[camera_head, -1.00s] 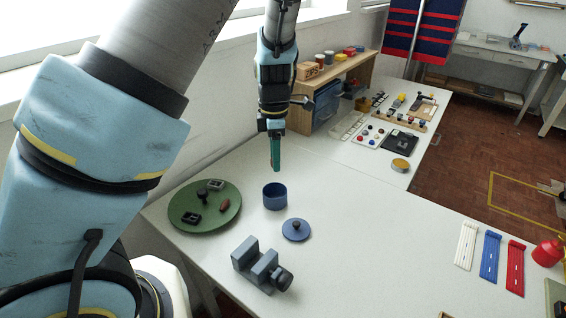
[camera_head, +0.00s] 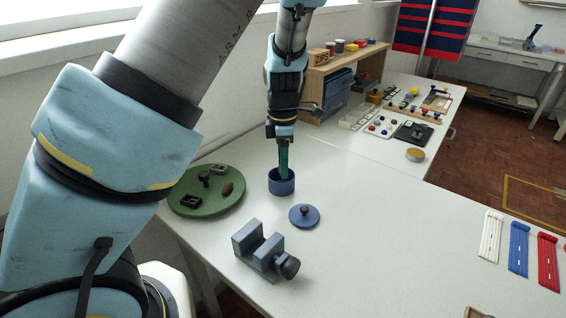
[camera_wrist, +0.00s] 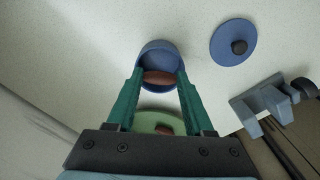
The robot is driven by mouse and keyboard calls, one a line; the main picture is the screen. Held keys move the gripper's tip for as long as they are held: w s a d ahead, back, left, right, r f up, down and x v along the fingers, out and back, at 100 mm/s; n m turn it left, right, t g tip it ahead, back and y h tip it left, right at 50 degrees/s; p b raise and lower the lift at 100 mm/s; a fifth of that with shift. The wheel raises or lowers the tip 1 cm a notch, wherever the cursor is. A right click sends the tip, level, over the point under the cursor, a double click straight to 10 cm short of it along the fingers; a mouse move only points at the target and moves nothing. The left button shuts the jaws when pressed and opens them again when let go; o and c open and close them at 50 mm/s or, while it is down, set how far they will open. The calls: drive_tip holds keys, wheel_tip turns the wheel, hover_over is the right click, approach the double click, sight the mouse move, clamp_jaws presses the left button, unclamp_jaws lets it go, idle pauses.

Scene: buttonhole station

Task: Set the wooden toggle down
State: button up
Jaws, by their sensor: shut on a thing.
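My gripper (camera_head: 284,176) has green fingers pointing down at the mouth of a small round blue pot (camera_head: 282,188). In the wrist view, the fingers (camera_wrist: 160,80) are shut on a brown oval toggle (camera_wrist: 159,77), held crosswise over the pot (camera_wrist: 160,52). The fingertips seem at or just inside the rim; I cannot tell whether the toggle touches the bottom. The head view hides the held toggle. A similar reddish-brown piece (camera_head: 227,188) lies on the round green plate (camera_head: 208,209) at the left.
A blue lid (camera_head: 313,217) with a dark knob lies right of the pot. A grey vise-like block (camera_head: 258,250) stands in front. The plate also bears a black knobbed piece (camera_head: 204,178) and a dark frame (camera_head: 191,201).

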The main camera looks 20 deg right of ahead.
drive_tip(key=o, duration=1.4)
drive_tip(key=shift+c, duration=0.2)
wheel_tip(320, 180, up, 7)
drive_tip(key=p, duration=0.8)
drive_tip(key=shift+r, duration=0.1)
